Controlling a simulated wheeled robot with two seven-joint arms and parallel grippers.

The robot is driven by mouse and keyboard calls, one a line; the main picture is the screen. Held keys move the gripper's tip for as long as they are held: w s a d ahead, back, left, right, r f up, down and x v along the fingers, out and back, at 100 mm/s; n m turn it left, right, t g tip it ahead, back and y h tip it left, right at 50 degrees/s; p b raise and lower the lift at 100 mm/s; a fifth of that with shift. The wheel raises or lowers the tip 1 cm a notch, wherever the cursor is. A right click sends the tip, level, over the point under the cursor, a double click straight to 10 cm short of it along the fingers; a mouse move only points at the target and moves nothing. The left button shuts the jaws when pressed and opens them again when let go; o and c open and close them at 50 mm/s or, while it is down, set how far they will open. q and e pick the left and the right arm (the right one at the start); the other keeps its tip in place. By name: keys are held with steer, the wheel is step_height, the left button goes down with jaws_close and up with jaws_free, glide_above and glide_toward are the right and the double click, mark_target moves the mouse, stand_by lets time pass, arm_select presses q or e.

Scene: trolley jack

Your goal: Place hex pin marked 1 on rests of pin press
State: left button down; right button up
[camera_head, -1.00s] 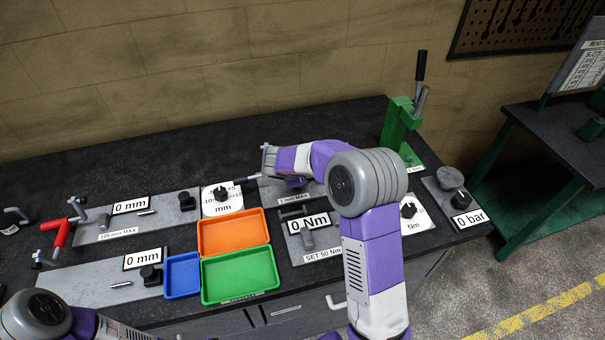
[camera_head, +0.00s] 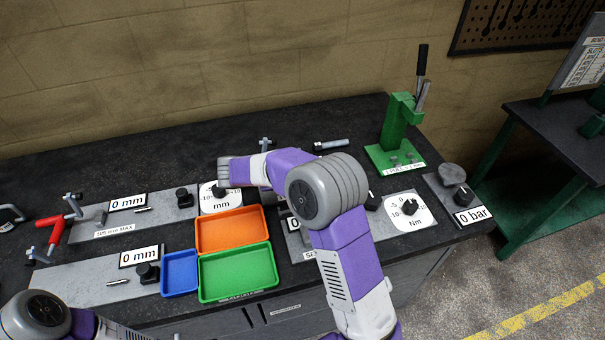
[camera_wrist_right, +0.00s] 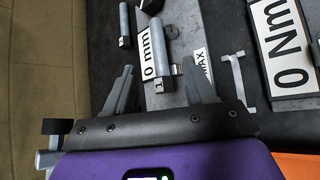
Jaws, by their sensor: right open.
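The green pin press (camera_head: 395,130) stands at the back right of the bench, its handle up. Small grey rests show on its base; no pin is visible on them. In the right wrist view a grey pin with a 1 on its near end (camera_wrist_right: 158,50) lies over a gauge plate beside a "0 mm" label. My right arm hides this spot in the head view. My right gripper (camera_wrist_right: 158,88) is open and empty, its fingers either side of the pin's marked end. My left gripper is out of view; only its arm shows at bottom left.
Another pin (camera_head: 331,145) with a dark end lies on the bench left of the press; it also shows in the right wrist view (camera_wrist_right: 125,25). Orange (camera_head: 232,211), green (camera_head: 204,289) and blue (camera_head: 164,281) trays stand at the front.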

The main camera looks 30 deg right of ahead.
steer(key=x, duration=0.6)
steer(key=b+x, duration=0.1)
steer(key=x, duration=0.2)
steer(key=shift+w+f, duration=0.25)
steer(key=shift+w, duration=0.05)
jaws_close()
steer(key=shift+r, duration=0.1)
